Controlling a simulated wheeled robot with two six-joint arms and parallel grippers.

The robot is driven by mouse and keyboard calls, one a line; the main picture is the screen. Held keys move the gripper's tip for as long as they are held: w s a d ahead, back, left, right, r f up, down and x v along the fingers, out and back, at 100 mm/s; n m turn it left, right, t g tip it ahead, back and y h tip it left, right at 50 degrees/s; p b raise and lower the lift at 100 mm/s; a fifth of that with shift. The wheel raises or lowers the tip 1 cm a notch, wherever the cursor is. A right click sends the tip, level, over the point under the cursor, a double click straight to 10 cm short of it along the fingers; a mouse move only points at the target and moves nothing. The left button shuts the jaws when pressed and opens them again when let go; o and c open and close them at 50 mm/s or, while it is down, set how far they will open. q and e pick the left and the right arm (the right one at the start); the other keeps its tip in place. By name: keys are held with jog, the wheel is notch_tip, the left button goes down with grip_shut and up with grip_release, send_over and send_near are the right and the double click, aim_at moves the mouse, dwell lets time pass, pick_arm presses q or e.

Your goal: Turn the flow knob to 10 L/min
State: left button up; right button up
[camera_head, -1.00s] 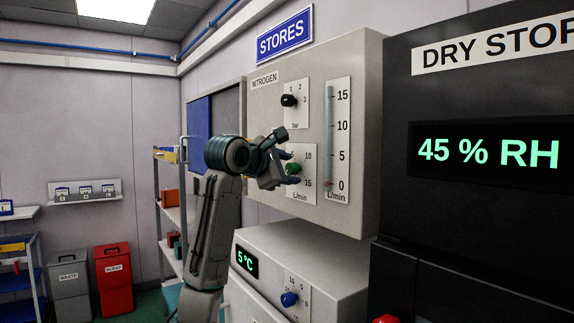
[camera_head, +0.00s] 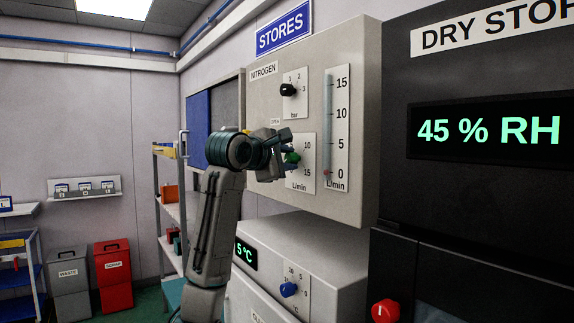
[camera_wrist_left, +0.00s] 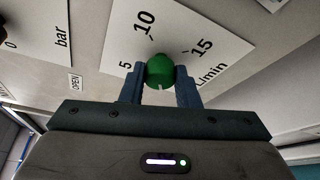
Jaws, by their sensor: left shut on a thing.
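The flow knob (camera_head: 293,157) is green, on a white dial plate (camera_head: 308,165) marked L/min on the nitrogen panel. My left gripper (camera_head: 289,157) is at it. In the left wrist view my left gripper (camera_wrist_left: 160,80) has one finger on each side of the green knob (camera_wrist_left: 159,68) and is shut on it. The dial plate (camera_wrist_left: 120,45) shows 5, 10 and 15 beyond the knob. A short pale mark on the knob points down the picture, away from the 10. The flow tube (camera_head: 327,130) has a red float at about 0. My right gripper is not in view.
A black bar knob (camera_head: 288,90) sits above the flow knob. A blue knob (camera_head: 288,289) is on the unit below, which reads 5 °C. The dark dry-store cabinet (camera_head: 475,200) stands to the right, with a red knob (camera_head: 385,311). Shelves (camera_head: 172,205) stand behind my left arm.

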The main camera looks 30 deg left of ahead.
pick_arm(q)
jog(key=m+b, duration=0.1)
jog(key=m+t+b, duration=0.1)
jog(key=m+b, duration=0.1)
jog(key=shift+f, duration=0.4)
jog(key=m+h+b, duration=0.1)
jog(key=m+h, duration=0.3)
jog(key=m, duration=0.6)
jog(key=m+h+b, duration=0.2)
jog(key=m+h, duration=0.2)
jog(key=m, duration=0.7)
jog(key=a+m+h+b, duration=0.1)
jog(key=m+h, duration=0.3)
jog(key=m, duration=0.6)
jog(key=shift+w+f+m+t+b, duration=0.1)
jog(key=shift+w+m+t+b, duration=0.1)
jog(key=shift+m+t+b, duration=0.3)
jog(key=m+g, duration=0.1)
jog(key=m, duration=0.2)
jog(key=m+g+h, duration=0.1)
jog(key=m, duration=0.2)
jog(key=shift+g, duration=0.4)
jog(key=shift+m, duration=0.3)
jog(key=o, duration=1)
jog(key=shift+c, duration=0.2)
